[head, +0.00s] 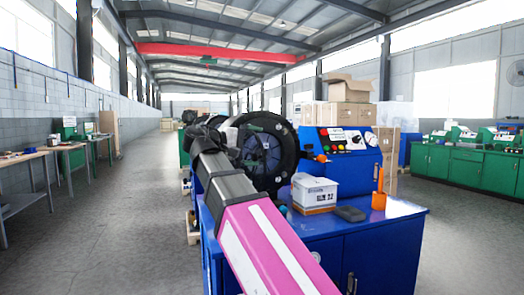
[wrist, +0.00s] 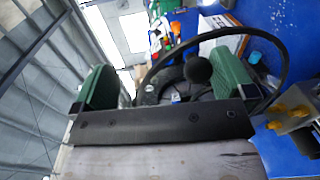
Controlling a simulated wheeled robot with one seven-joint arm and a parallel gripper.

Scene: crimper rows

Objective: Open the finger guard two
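A crimper with a round black head (head: 290,150) stands on a blue cabinet in the head view. I cannot tell which part is finger guard two. In the wrist view a thin black hoop (wrist: 283,60) curves around a dark round face, with a black ball knob (wrist: 197,69) in front of it. My gripper (wrist: 165,80) is open, its two green fingers set wide apart with the knob in the space between them. I see no contact. In the head view my arm reaches to the crimper head and hides part of it.
A blue control box (head: 338,160) with knobs stands right of the head. A white box (head: 315,190), a dark object (head: 350,213) and an orange holder (head: 379,199) sit on the blue cabinet top (head: 400,209). Cardboard boxes (head: 350,115) are stacked behind. The aisle floor (head: 130,215) at left is clear.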

